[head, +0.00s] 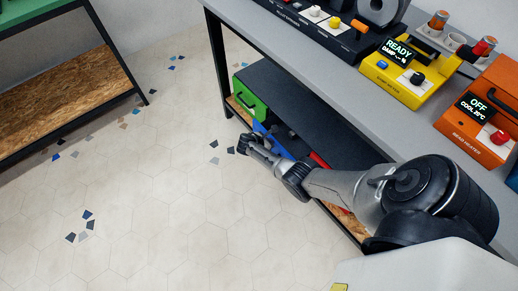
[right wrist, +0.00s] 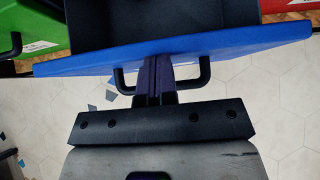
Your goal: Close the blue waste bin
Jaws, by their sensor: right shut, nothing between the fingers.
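The blue waste bin (head: 259,128) is under the grey bench, between a green and a red bin, partly hidden by my right arm in the head view. In the right wrist view its blue front (right wrist: 235,48) runs across the picture, slightly slanted and nearer the camera than its neighbours, with a dark area behind it. Its black handle (right wrist: 204,76) is on the near side. My right gripper (head: 243,143) is shut and empty; its fingers (right wrist: 158,72) point at the blue front, within the handle's width. Contact is unclear. My left gripper is not in view.
The green bin (head: 249,98) and red bin (head: 319,160) flank the blue one. The grey bench top (head: 330,75) above carries a yellow device (head: 400,80) and an orange device (head: 480,120). A shelf unit (head: 60,85) stands at left. The tiled floor between is clear.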

